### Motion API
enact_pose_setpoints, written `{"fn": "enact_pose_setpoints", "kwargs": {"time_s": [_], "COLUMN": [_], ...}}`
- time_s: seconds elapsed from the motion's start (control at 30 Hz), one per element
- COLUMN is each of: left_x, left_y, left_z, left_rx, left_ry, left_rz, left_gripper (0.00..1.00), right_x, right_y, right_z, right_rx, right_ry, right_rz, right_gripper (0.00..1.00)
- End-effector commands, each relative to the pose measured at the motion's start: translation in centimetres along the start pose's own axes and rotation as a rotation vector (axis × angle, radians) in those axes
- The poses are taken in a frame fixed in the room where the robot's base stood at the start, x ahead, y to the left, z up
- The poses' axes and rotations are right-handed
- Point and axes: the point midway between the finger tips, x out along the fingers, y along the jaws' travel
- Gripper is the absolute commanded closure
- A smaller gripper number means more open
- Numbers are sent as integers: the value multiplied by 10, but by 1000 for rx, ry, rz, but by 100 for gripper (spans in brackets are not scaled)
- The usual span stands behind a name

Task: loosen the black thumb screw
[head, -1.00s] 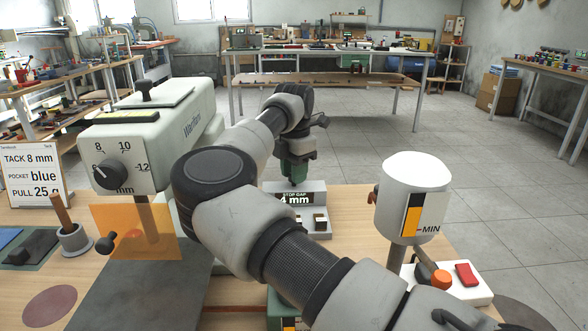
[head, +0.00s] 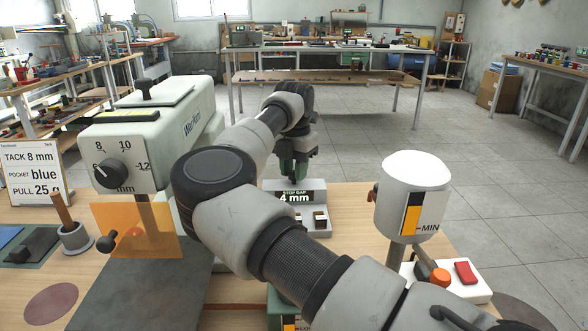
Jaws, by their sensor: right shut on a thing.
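My right arm reaches from the lower right across the bench. Its gripper (head: 294,178) points down, shut, at the back of the grey stop gap block (head: 314,231), whose sign (head: 301,197) shows "4 mm". The fingertips are behind the sign, and the thing between them is hidden; from its place I take it to be the black thumb screw, which I cannot make out. My left gripper is not in view.
A pale green machine (head: 150,130) with a black dial stands at left behind an orange guard (head: 125,228). A white cylinder (head: 417,172) stands at right, near a base with a red switch (head: 466,272). My forearm covers the bench middle.

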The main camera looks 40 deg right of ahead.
Motion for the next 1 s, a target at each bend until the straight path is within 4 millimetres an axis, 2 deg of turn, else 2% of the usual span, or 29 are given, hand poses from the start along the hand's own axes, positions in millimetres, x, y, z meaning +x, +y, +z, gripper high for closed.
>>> {"fn": "enact_pose_setpoints", "kwargs": {"time_s": [0.1, 0.13, 0.27, 0.53, 0.63, 0.7, 1.0], "left_x": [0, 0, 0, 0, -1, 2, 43], "left_y": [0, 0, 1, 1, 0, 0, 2], "left_z": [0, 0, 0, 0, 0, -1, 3], "left_rx": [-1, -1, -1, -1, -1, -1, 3], "left_ry": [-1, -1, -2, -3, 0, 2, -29], "left_rz": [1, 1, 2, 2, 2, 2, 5], "left_gripper": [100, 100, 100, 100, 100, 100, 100], "right_x": [-1, -1, -1, -1, -7, -17, -78], "right_y": [1, 1, 0, 0, 0, 0, 1], "right_z": [0, 0, 0, 0, 0, 0, 0], "right_rx": [-1, -1, 0, 1, 0, 0, -1], "right_ry": [-1, -1, -1, 0, -1, -2, -2], "right_rz": [2, 2, 1, 1, 1, 2, 2], "right_gripper": [95, 67, 47, 46, 46, 46, 46]}}
